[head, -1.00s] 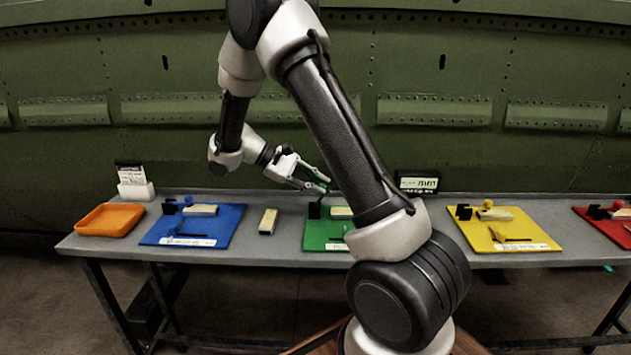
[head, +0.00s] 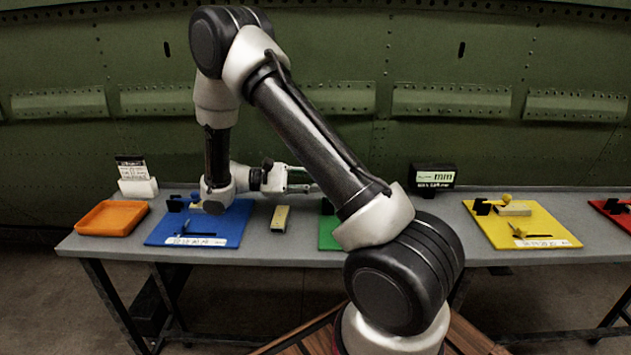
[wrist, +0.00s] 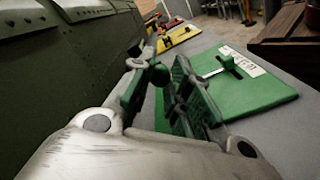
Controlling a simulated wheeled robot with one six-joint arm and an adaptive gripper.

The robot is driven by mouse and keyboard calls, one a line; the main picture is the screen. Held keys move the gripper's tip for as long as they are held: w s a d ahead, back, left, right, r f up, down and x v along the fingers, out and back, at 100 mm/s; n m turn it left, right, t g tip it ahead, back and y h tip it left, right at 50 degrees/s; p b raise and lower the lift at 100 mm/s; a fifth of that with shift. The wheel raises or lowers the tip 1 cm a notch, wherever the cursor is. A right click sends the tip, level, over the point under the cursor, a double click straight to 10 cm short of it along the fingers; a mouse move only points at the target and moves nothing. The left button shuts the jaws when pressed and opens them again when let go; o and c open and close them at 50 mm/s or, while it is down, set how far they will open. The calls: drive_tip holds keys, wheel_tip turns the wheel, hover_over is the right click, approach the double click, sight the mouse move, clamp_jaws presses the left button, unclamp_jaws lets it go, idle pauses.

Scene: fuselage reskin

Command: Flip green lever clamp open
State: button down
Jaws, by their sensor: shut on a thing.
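The fingers appear closed on this knob. The rest of the clamp is hidden behind the fingers. In the head view my gripper (head: 312,187) is low and level over the bench, partly hidden by my arm.
The bench (head: 265,250) also holds a blue board (head: 225,228), a yellow board (head: 560,235), an orange tray (head: 112,218) and a small tan block (head: 281,218). A black display box (head: 432,176) stands at the back. The green fuselage wall (wrist: 60,70) is close on the left.

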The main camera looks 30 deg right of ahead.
drive_tip(key=c, duration=1.3)
unclamp_jaws()
drive_tip(key=v, duration=1.2)
